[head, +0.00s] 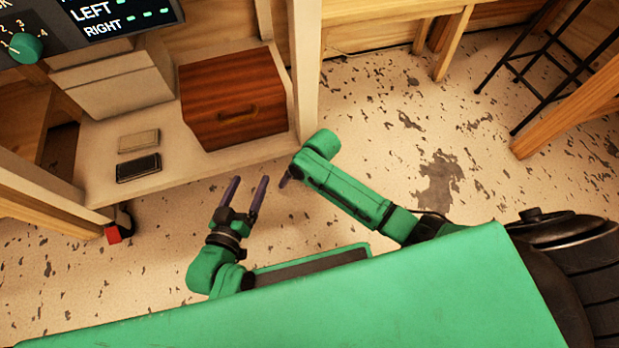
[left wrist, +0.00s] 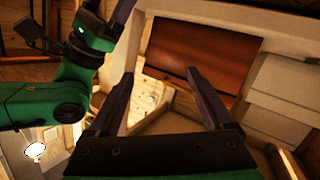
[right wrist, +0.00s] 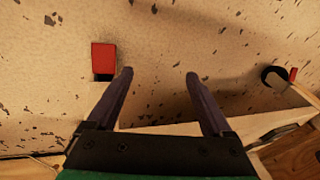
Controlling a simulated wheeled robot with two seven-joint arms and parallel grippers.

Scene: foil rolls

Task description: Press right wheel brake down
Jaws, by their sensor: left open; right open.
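A red brake pedal (right wrist: 104,56) with a dark end shows in the right wrist view, just left of the left fingertip and apart from it. It appears to be the right wheel brake; its tilt is unclear. It is not visible in the head view. My right gripper (right wrist: 159,74) is open and empty; in the head view (head: 287,178) it is below the cart's right post, mostly hidden by its arm. A second red pedal (head: 113,233) is at the cart's left caster, also small in the right wrist view (right wrist: 293,73). My left gripper (head: 246,188) is open and empty before the cart.
The cart's lower shelf (head: 90,180) holds a brown wooden box (head: 240,85) and two small flat items, including a black one (head: 138,167). A white post (head: 304,70) stands at the shelf's right. A stool (head: 540,75) stands at the upper right. The speckled floor (head: 400,130) between is clear.

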